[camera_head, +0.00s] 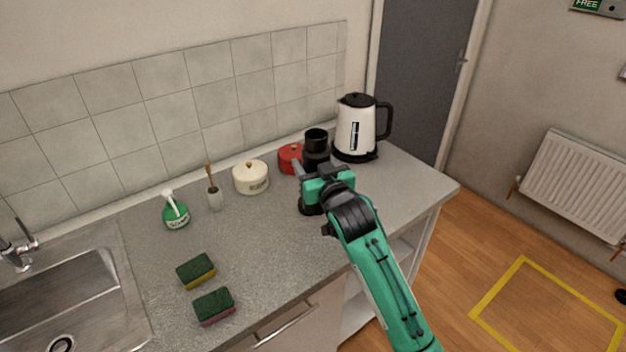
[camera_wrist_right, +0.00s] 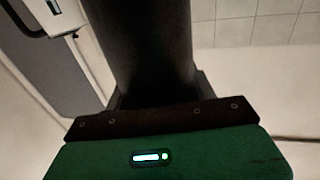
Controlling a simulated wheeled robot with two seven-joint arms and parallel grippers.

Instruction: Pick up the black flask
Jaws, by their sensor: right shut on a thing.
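The black flask (camera_head: 316,146) is upright near the back right of the grey worktop. Its top shows above my right gripper (camera_head: 313,173), and a dark part below the gripper looks like its base. The gripper is shut around the flask's body, which is partly hidden by the jaws and wrist. In the right wrist view the dark flask body (camera_wrist_right: 140,45) fills the space between the jaws. I cannot tell whether its base touches the worktop. My left gripper is out of view.
A white kettle (camera_head: 355,130) stands close behind right of the flask, and a red pot (camera_head: 289,158) close on its left. A cream pot (camera_head: 250,178), brush holder (camera_head: 215,199), soap bottle (camera_head: 176,214) and two sponges (camera_head: 196,270) are further left. The front right worktop is clear.

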